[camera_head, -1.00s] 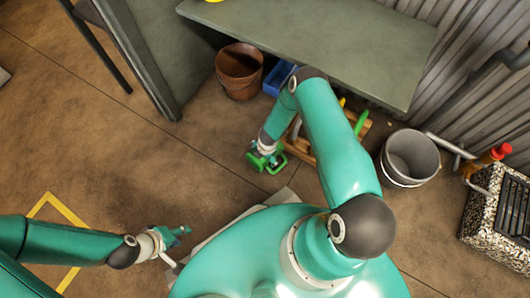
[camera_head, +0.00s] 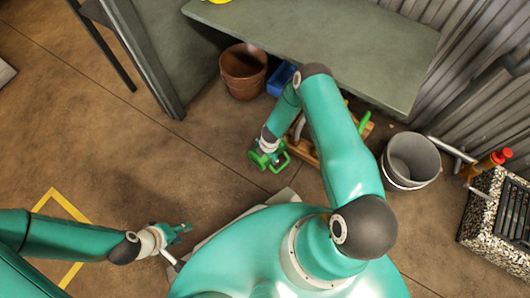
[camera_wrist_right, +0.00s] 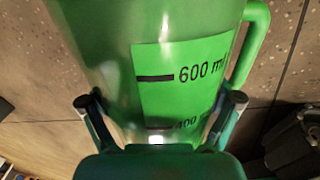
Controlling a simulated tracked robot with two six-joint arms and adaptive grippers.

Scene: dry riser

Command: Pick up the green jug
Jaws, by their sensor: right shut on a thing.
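The green jug (camera_wrist_right: 188,80) fills the right wrist view, with its handle on the right and printed volume marks such as "600" on its side. My right gripper (camera_wrist_right: 162,108) has one finger on each side of the jug and is shut on it. In the head view the jug (camera_head: 280,162) is small, at the end of my right arm over the brown floor. My right gripper (camera_head: 266,153) is partly hidden there by the arm. My left gripper (camera_head: 186,229) hangs over the floor at the lower left, apart from the jug; its finger gap is too small to judge.
A wooden carrier (camera_head: 303,151) stands just right of the jug, partly behind my arm. A terracotta pot (camera_head: 242,78) and blue box (camera_head: 279,78) are near the grey-green bench (camera_head: 350,55). A grey bucket (camera_head: 411,160) stands at right. The floor left of the jug is clear.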

